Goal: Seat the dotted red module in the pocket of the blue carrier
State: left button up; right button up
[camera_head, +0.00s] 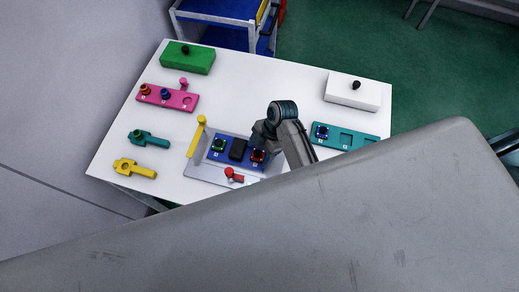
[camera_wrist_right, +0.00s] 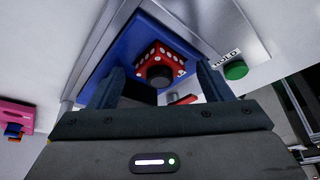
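The blue carrier (camera_head: 228,160) lies on a grey fixture in the middle of the table. The dotted red module (camera_head: 258,156) is at the carrier's right end. In the right wrist view the red module (camera_wrist_right: 172,60) has white dots and a black knob, over the blue carrier (camera_wrist_right: 118,50); I cannot tell if it is fully seated. A green-topped module (camera_head: 218,145) and a dark block or opening (camera_head: 238,150) are to its left. My right gripper (camera_wrist_right: 162,84) is open, its fingers apart on either side of the knob. My left gripper is out of view.
A pink carrier (camera_head: 170,97) is left, a teal carrier (camera_head: 345,138) right. Green (camera_head: 190,60) and white (camera_head: 350,94) blocks stand behind.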

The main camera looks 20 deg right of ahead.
jog(key=b+v, duration=0.1)
jog(key=v, duration=1.1)
jog(key=shift+r, duration=0.2)
jog(key=shift+a, duration=0.1)
